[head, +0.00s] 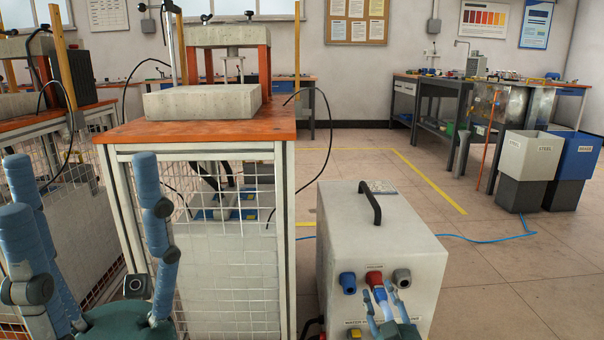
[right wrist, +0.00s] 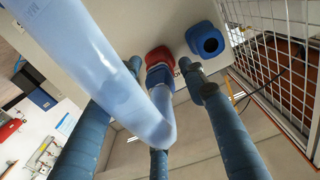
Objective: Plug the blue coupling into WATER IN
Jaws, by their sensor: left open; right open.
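The blue coupling (right wrist: 160,77), on a pale translucent blue hose (right wrist: 90,60), is lined up at the red port (right wrist: 160,57) in the right wrist view; I cannot tell how far it is seated. In the head view the coupling (head: 380,294) sits just below the red port (head: 374,277). The blue port (head: 347,282) is empty, as the right wrist view (right wrist: 207,41) shows. My right gripper (head: 392,303) is open, its fingers spread around the coupling and hose. My left gripper (head: 95,215) is open and empty at the far left.
Bins (head: 528,158) stand at the right. The floor between is mostly clear, with a blue hose (head: 490,240).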

